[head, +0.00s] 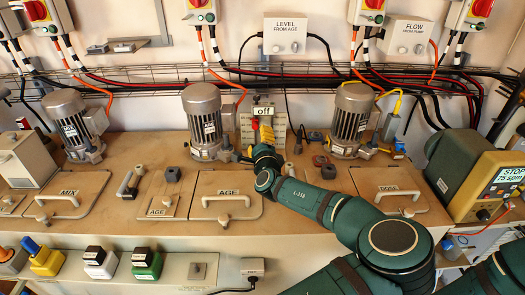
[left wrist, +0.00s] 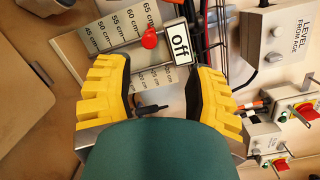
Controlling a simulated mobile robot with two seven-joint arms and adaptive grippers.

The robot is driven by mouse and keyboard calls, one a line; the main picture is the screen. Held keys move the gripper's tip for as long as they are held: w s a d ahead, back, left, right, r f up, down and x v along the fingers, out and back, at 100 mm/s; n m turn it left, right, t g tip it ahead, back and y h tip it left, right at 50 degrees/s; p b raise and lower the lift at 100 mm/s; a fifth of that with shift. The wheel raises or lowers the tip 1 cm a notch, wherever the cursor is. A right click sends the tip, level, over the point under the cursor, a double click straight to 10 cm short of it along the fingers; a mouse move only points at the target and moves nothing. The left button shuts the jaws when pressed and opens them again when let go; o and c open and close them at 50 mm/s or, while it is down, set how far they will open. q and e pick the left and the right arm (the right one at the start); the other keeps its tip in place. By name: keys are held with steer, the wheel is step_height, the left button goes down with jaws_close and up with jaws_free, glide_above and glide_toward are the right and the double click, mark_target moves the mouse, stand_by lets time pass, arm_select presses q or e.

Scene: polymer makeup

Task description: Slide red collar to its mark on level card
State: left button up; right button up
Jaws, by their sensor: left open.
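The red collar (left wrist: 149,38) sits on a thin rod in front of the level card (left wrist: 112,40), a pale card with centimetre marks. A white "off" tag (left wrist: 181,43) is just beside the collar. In the head view the collar (head: 255,124) is small, below the "off" tag (head: 263,111). My left gripper (left wrist: 157,78) is open, its yellow fingers apart below the collar in the wrist picture, with the collar not gripped. In the head view the left gripper (head: 262,140) is at the card and hides part of it. Which mark the collar is at, I cannot tell.
Motors stand on both sides of the card, the nearer left one (head: 202,115) close to the gripper. The AGE lid (head: 215,190) lies in front. A LEVEL box (head: 285,35) hangs above, with a cable tray (head: 310,84) and cables behind the gripper.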

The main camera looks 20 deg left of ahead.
mark_target(255, 128)
arm_select(q)
steer(key=shift+v, duration=2.65)
steer(key=shift+o, duration=0.3)
steer(key=a+m+h+p, duration=0.1)
steer(key=p, duration=0.1)
steer(key=a+f+m+h+p, duration=0.1)
steer(key=m+p, duration=0.1)
steer(key=p, duration=0.1)
steer(key=a+m+t+h+p, duration=0.1)
steer(key=a+m+p, duration=0.1)
steer(key=shift+f, duration=0.4)
steer(key=shift+c, duration=0.3)
steer(key=shift+m+t+h, duration=0.3)
steer(key=shift+m+t, duration=0.1)
steer(key=shift+m, duration=0.3)
steer(key=x, duration=1.3)
steer(key=shift+w+p, duration=0.35)
steer(key=shift+w, duration=0.05)
jaws_close()
